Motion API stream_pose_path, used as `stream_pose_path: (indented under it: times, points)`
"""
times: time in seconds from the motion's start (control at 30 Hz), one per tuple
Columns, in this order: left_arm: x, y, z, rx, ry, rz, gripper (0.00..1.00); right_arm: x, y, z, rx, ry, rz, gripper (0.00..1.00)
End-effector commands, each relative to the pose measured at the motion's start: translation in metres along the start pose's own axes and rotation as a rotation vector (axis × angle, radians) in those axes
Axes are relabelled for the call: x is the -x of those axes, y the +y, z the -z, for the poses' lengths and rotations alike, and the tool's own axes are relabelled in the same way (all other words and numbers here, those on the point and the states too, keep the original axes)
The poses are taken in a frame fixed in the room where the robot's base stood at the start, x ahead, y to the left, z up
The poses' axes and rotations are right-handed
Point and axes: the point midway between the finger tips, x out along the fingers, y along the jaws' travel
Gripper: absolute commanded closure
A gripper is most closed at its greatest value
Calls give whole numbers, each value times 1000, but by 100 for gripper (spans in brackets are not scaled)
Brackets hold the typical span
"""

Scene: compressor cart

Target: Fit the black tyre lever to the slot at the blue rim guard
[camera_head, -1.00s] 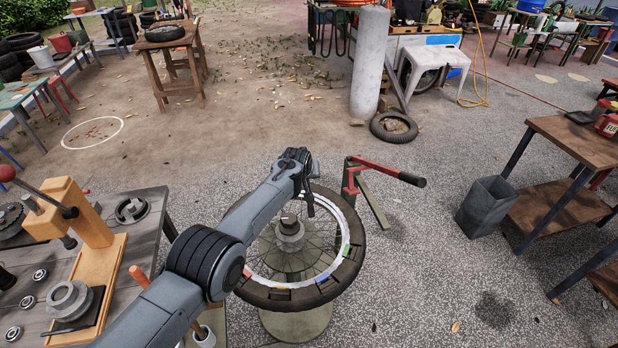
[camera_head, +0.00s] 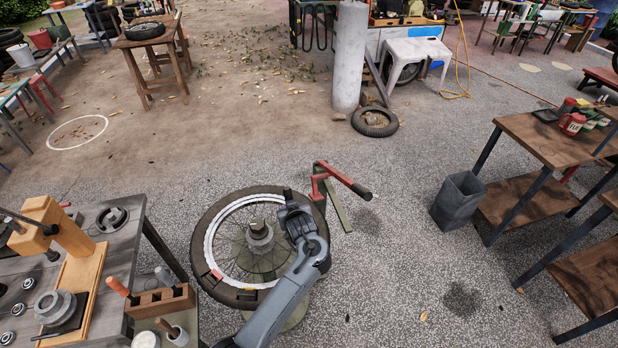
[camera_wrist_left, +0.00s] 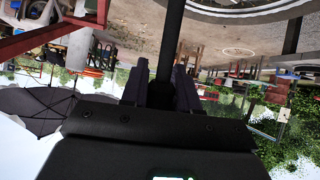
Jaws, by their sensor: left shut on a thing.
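My left gripper (camera_head: 289,198) is over the right side of the wheel's rim in the head view. In the left wrist view the gripper (camera_wrist_left: 162,82) is shut on the black tyre lever (camera_wrist_left: 172,38), a dark bar running up out of the frame between its fingers. The wheel, with its black tyre (camera_head: 206,228) and pale rim, lies on a round stand. A red rim guard (camera_head: 216,274) shows at its lower left. I cannot make out the blue rim guard or its slot; my arm covers the wheel's right side. My right gripper is not in view.
The workbench (camera_head: 122,262) at left carries a wooden press, a brick-like holder (camera_head: 160,302) and tools. A grey bin (camera_head: 459,200) and wooden shelves (camera_head: 545,140) stand at right. The floor between is open.

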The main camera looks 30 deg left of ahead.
Motion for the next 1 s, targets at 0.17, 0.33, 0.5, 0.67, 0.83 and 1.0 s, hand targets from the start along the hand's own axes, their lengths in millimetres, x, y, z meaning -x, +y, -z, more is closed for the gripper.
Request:
stream_pose_path:
  times: [0.17, 0.33, 0.5, 0.67, 0.83, 1.0]
  points:
    - [22, -32, -42, -27, 64, 10, 100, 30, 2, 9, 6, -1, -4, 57]
    - [31, -54, -81, -53, 125, 0, 100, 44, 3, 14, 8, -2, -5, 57]
    - [33, -67, -99, -65, 182, 3, 100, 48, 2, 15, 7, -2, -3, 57]
    - [33, -69, -102, -70, 207, 5, 100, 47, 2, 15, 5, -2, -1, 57]
    - [33, -69, -102, -70, 208, 6, 100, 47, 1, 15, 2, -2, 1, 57]
    - [33, -69, -102, -70, 208, 6, 100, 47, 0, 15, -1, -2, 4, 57]
